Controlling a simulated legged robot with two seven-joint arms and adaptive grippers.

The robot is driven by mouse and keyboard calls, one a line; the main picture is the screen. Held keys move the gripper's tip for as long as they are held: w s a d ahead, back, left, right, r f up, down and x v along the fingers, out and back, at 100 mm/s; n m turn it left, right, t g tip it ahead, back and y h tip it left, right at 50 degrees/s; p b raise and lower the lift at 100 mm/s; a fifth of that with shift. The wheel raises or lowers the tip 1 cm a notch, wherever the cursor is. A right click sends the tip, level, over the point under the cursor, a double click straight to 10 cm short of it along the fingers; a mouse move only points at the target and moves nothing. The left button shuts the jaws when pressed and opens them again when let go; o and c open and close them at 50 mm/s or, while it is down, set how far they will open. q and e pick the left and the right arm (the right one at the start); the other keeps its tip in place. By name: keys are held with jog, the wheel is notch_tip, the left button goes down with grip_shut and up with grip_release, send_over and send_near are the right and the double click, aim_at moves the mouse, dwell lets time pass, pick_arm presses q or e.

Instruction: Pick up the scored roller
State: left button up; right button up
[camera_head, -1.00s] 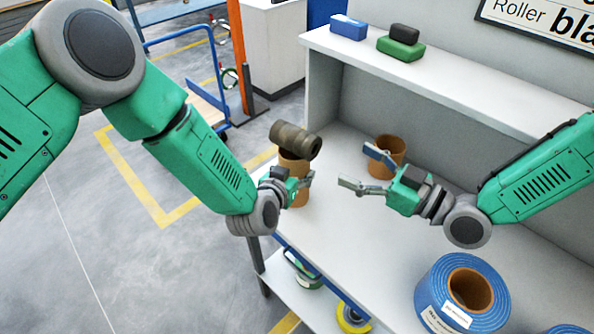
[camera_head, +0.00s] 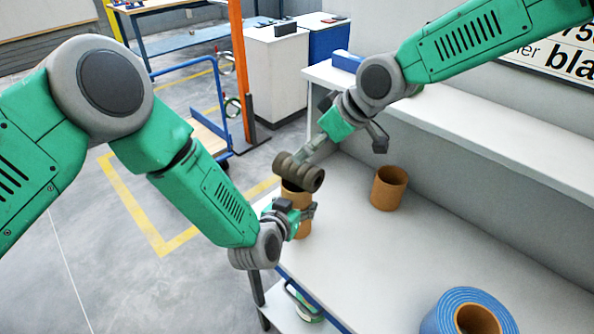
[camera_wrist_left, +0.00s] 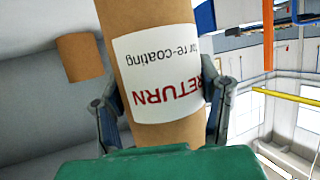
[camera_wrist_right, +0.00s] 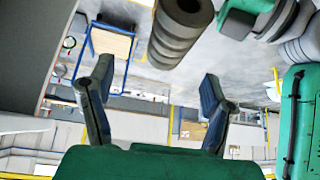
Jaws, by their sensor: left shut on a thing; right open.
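The scored roller (camera_head: 298,172), dark brown-grey with ring grooves, appears at the top of a cardboard tube (camera_head: 303,222) near the table's left edge. It lies tilted, and how it rests on the tube is unclear. My left gripper (camera_head: 302,212) is shut around the tube, whose label reads "RETURN for re-coating"; the tube fills the left wrist view (camera_wrist_left: 160,110). My right gripper (camera_head: 345,150) is open and empty, close beside and above the roller. The right wrist view shows the roller (camera_wrist_right: 180,35) beyond the fingertips, not between them.
A second cardboard tube (camera_head: 388,188) stands farther back on the white table (camera_head: 400,260). A blue roll (camera_head: 470,302) sits at the front right. A shelf (camera_head: 450,120) runs along the back. The middle of the table is clear.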

aim_at(297, 171)
jog(key=r+h, duration=0.1)
jog(key=s+r+g+h, duration=0.1)
jog(key=s+r+h, duration=0.1)
jog(key=r, duration=0.1)
jog(key=shift+a+g, duration=0.4)
jog(key=shift+s+f, duration=0.1)
jog(key=shift+f, duration=0.05)
jog(key=x, duration=0.5)
jog(key=shift+f, duration=0.2)
jog(key=shift+w+x, duration=0.2)
jog(key=shift+x, duration=1.35)
jog(key=shift+w+x, duration=0.25)
jog(key=shift+x, duration=1.35)
jog(key=shift+r, duration=0.15)
jog(key=shift+f, duration=0.25)
